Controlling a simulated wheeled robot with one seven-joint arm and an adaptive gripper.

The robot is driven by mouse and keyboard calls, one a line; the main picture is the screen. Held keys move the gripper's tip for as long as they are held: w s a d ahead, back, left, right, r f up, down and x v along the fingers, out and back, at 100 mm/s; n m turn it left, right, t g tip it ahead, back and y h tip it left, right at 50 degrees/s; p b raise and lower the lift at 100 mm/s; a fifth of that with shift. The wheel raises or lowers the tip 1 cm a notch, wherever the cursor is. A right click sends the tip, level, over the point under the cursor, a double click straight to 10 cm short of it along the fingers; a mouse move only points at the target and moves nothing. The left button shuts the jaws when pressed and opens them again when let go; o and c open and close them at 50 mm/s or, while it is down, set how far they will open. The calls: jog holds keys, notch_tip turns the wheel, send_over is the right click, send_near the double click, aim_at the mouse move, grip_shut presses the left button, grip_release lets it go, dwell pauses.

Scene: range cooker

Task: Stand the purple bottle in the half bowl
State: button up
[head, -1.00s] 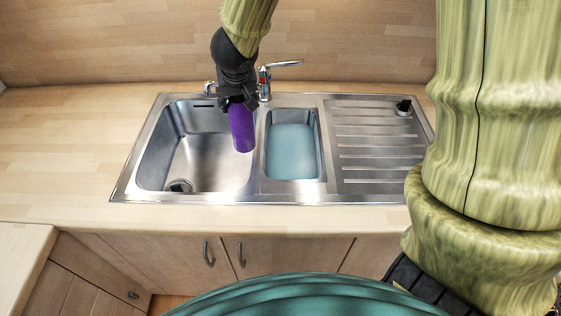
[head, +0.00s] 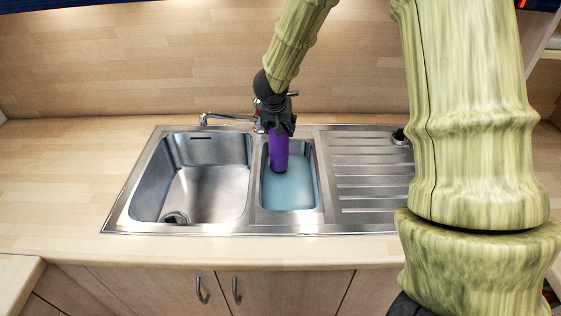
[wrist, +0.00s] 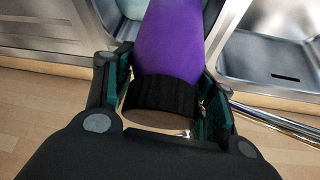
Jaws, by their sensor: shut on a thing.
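The purple bottle (head: 279,154) is upright with a slight tilt in the head view, its lower end over the half bowl (head: 316,190). The half bowl is the small middle basin with a pale blue floor. Whether the bottle touches that floor I cannot tell. My gripper (head: 277,127) is shut on the bottle's upper end. In the wrist view the purple bottle (wrist: 177,42) shows a black band between the fingers of my gripper (wrist: 166,95).
The large empty sink bowl (head: 205,190) lies to the left, with its drain at the front. The ribbed drainer (head: 370,185) is to the right, with a black knob (head: 400,137). The tap (head: 228,118) stands close behind my gripper, its spout pointing left.

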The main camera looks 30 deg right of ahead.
notch_tip(320, 180, down, 6)
jog(key=shift+f+b, duration=0.25)
jog(key=shift+b, duration=0.5)
jog(key=shift+w+f, duration=0.1)
jog(key=shift+f, duration=0.25)
jog(key=shift+r, duration=0.1)
jog(key=o, duration=1.7)
jog(key=p+v, duration=0.2)
jog(key=v, duration=1)
